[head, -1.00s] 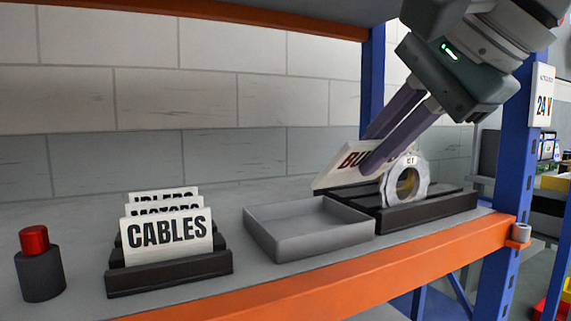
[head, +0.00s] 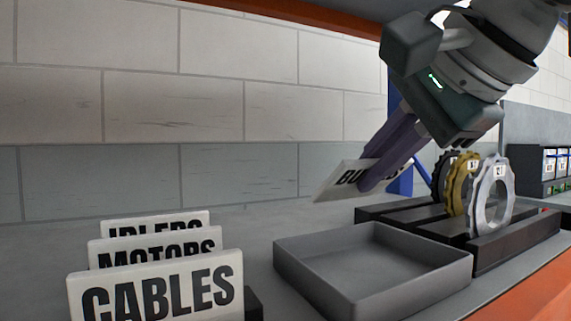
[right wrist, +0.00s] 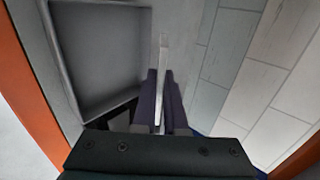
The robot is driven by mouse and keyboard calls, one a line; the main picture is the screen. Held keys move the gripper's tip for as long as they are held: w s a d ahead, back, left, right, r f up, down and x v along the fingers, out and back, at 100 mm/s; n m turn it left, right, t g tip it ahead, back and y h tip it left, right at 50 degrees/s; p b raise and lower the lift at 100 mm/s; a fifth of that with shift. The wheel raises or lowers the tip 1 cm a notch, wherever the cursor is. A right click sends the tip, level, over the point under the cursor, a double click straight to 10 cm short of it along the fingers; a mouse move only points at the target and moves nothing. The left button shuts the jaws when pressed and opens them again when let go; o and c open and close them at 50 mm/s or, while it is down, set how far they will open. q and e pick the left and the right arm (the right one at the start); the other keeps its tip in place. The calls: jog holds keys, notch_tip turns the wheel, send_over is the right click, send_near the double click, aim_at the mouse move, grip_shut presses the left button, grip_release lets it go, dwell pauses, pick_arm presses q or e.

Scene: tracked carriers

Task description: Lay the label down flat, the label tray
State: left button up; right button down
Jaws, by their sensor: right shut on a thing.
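My right gripper (head: 377,172) is shut on a white label (head: 335,187) with dark lettering that starts "BU"; the fingers cover the rest. The label is tilted and held in the air, behind and above the grey label tray (head: 437,287). In the right wrist view the label shows edge-on (right wrist: 162,55) between the fingers (right wrist: 160,98), to the right of the tray (right wrist: 146,60). The tray is shallow, square and empty. My left gripper is in neither view.
A rack with upright labels, CABLES (head: 160,290), MOTORS (head: 130,247) and IDLERS (head: 128,221), stands left of the tray. A dark holder (head: 515,240) with upright toothed rings, a silver one (head: 484,200) in front, stands right of it. The wall is behind.

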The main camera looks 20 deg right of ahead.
jog(key=shift+f, duration=0.1)
jog(key=shift+s+f+b, duration=0.15)
jog(key=shift+f+b, duration=0.15)
jog(key=shift+f, duration=0.15)
notch_tip(320, 180, down, 4)
jog(key=shift+r+b, duration=0.25)
jog(key=shift+b, duration=1)
jog(key=shift+f+b, duration=1.2)
jog(key=shift+b, duration=0.1)
jog(key=c, duration=0.9)
grip_release()
